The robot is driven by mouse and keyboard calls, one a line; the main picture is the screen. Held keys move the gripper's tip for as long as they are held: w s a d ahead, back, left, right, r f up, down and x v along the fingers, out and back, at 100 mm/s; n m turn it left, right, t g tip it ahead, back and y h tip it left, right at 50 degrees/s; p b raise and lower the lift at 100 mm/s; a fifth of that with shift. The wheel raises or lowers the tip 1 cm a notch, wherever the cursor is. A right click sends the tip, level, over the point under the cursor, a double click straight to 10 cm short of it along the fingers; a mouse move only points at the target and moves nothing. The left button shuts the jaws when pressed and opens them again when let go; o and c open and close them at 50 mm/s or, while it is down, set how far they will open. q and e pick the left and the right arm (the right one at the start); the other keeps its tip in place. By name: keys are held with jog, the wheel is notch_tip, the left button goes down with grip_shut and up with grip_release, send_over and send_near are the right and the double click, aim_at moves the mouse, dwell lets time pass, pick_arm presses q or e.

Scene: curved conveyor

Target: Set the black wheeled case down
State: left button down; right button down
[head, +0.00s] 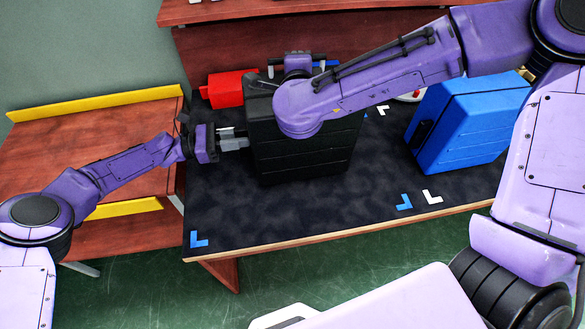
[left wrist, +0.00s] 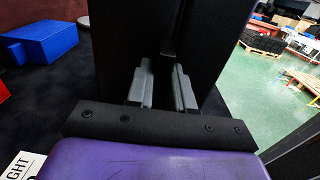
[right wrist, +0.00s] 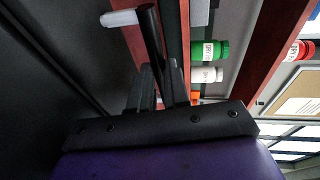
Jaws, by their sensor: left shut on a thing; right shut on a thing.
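The black wheeled case (head: 305,150) is upright at the middle of the black-topped table, its top partly hidden by my right arm. I cannot tell whether its base touches the table. My left gripper (head: 238,140) is shut on the case's left side; in the left wrist view its fingers (left wrist: 162,85) close on a dark part between two black faces. My right gripper is mostly hidden behind my forearm at the case's top in the head view. In the right wrist view my right gripper (right wrist: 160,85) is shut on a black bar with a pale end, beside the case's dark face.
A blue case (head: 460,125) stands to the right on the table (head: 225,215). Blue and white corner marks (head: 404,202) show on the table top. A wooden shelf with yellow edges (head: 95,105) is at left. The table's front is clear.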

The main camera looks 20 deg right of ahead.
pick_arm(q)
jog(key=shift+s+f+b, duration=0.1)
jog(key=shift+f+b, duration=0.25)
jog(key=shift+f, duration=0.15)
pick_arm(e)
jog(key=shift+s+f, duration=0.15)
jog(key=shift+f, duration=0.45)
pick_arm(q)
jog(key=shift+f+b, duration=0.35)
jog(key=shift+b, duration=0.05)
pick_arm(e)
jog(key=shift+f, duration=0.4)
pick_arm(q)
jog(key=c, duration=1.4)
grip_release()
jog(key=shift+f, duration=0.2)
pick_arm(e)
jog(key=c, duration=1.5)
grip_release()
jog(key=shift+f, duration=0.15)
pick_arm(q)
jog(key=o, duration=0.4)
pick_arm(e)
jog(key=o, duration=0.4)
jog(key=shift+w, duration=0.2)
pick_arm(q)
jog(key=shift+r, duration=0.1)
pick_arm(e)
jog(key=shift+s, duration=0.15)
jog(key=shift+r, duration=0.2)
